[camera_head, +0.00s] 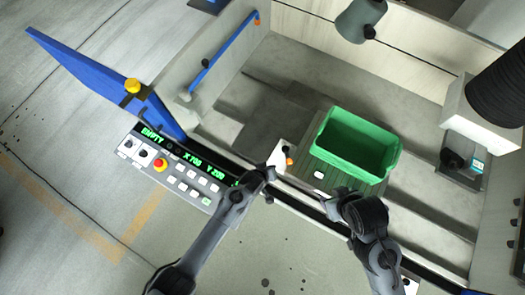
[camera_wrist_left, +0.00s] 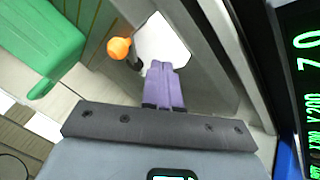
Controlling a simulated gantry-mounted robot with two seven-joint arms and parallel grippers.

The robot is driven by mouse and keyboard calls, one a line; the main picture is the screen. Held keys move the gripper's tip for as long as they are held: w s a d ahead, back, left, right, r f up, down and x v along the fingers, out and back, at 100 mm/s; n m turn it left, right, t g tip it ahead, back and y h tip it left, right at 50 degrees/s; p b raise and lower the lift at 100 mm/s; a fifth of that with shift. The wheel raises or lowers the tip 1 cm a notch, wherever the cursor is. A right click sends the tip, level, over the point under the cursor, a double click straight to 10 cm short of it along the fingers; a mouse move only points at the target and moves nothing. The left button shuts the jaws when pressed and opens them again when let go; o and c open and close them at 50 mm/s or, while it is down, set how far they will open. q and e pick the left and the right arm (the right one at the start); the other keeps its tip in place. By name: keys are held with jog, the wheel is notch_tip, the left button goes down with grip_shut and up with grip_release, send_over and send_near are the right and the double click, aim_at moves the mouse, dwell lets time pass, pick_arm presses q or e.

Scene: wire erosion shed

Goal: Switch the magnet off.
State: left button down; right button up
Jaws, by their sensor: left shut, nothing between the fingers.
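A small lever with an orange ball knob (camera_head: 290,161) stands by a white plate (camera_head: 280,152) at the front edge of the machine bed, left of the green bin. In the left wrist view the orange knob (camera_wrist_left: 119,49) sits on a dark stem beside the white plate (camera_wrist_left: 163,45). My left gripper (camera_head: 270,170) is close to the lever. Its purple fingers (camera_wrist_left: 163,85) are shut and empty, pointing at the white plate, with the knob off to their left and apart. My right gripper (camera_head: 336,203) hangs at the bed's front edge; its fingers are not clear.
A green bin (camera_head: 352,151) stands on a slatted plate (camera_head: 333,183), with a small white piece (camera_head: 319,174) before it. A control panel (camera_head: 178,168) with a red button (camera_head: 160,165) lies left of my left gripper. A blue door (camera_head: 98,78) stands further left. A grey cylinder (camera_head: 361,19) hangs above.

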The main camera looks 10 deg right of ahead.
pick_arm(q)
jog(key=v, duration=0.8)
jog(key=shift+s+d+r, duration=0.25)
jog(key=shift+s+d, duration=0.05)
